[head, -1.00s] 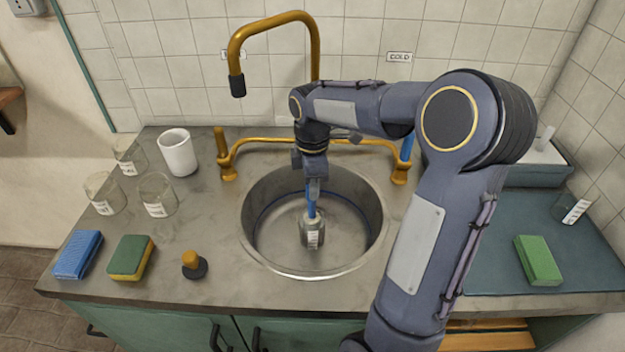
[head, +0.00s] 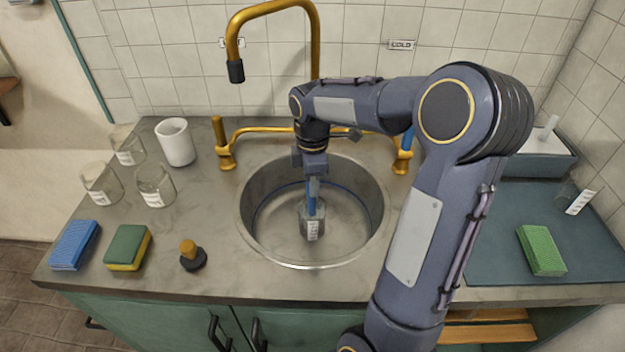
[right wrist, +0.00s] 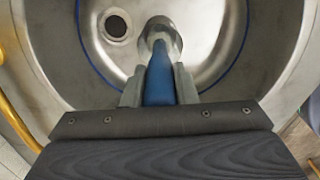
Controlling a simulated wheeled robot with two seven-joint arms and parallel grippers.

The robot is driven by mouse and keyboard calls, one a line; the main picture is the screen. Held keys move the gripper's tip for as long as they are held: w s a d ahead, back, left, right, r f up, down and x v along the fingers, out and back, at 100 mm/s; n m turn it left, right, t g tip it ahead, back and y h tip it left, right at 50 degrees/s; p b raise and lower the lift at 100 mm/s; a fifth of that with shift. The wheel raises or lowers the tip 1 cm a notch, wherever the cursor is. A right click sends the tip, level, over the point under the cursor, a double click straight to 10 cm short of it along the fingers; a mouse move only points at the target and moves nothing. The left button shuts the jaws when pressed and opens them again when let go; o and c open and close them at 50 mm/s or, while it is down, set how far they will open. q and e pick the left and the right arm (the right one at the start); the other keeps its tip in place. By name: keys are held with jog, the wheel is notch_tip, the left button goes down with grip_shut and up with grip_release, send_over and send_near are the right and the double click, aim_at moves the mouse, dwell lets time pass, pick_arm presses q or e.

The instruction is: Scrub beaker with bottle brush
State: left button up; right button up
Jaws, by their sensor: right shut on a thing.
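My right gripper (head: 314,184) points down into the sink and is shut on the blue handle of the bottle brush (head: 311,203). The blue handle (right wrist: 159,82) also shows between the fingers in the right wrist view. The brush's lower end is in a small glass beaker (head: 313,226) with a white label, in the sink basin. In the right wrist view the beaker (right wrist: 160,35) surrounds the brush end; the bristles are not clear to see. My left gripper is not in view.
The round metal sink (head: 262,250) has a drain (right wrist: 116,26). A brass tap (head: 236,40) arches behind it. Left stand several glass beakers (head: 155,186), a white cup (head: 176,143), sponges (head: 128,247) and a dark stopper (head: 193,258). Right, a green sponge (head: 541,250) lies on a mat (head: 490,262).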

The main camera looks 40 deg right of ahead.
pick_arm(q)
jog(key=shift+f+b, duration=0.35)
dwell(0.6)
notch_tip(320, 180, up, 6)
jog(key=p, duration=0.6)
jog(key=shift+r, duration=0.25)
dwell(7.1)
